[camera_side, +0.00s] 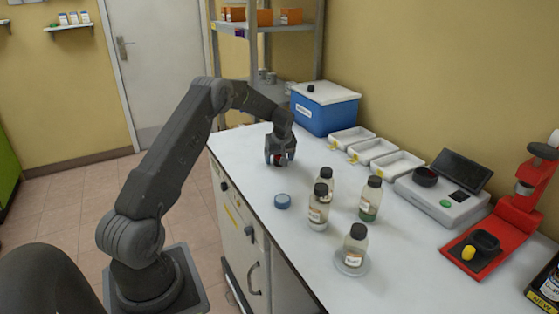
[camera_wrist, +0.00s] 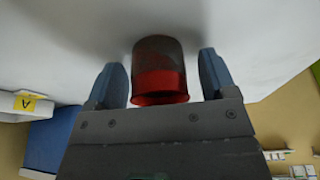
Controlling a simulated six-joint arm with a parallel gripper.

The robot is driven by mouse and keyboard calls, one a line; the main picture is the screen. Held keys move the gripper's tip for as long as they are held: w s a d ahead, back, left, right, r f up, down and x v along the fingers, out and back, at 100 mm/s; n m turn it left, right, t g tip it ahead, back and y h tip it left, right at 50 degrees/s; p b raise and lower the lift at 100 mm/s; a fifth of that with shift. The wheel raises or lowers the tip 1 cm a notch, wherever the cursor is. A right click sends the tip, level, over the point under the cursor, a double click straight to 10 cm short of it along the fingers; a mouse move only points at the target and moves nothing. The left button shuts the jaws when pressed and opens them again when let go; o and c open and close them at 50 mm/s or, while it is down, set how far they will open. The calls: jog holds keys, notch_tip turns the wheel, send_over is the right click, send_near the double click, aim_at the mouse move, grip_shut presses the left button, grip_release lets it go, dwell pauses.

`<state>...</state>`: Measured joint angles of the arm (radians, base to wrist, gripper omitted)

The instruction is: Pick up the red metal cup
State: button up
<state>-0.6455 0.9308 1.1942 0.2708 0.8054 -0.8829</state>
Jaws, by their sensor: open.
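The red metal cup shows in the wrist view (camera_wrist: 160,80), with a dark grey body and a red band at the end nearer my gripper. It lies between the two fingers of my gripper (camera_wrist: 163,82), with a gap visible on each side. In the side view my gripper (camera_side: 280,158) is low over the far part of the white bench, pointing down. There only a small red patch of the cup (camera_side: 278,160) shows between the fingers; the rest is hidden. My gripper is open.
A blue box with a white lid (camera_side: 325,112) and white trays (camera_side: 371,149) stand right of my gripper. Several dark-capped bottles (camera_side: 319,212) and a blue disc (camera_side: 282,202) are nearer the camera. A scale (camera_side: 440,200) and red device (camera_side: 500,232) stand far right.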

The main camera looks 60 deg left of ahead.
jog(key=shift+c, duration=0.3)
jog(key=c, duration=0.9)
jog(key=shift+c, duration=0.2)
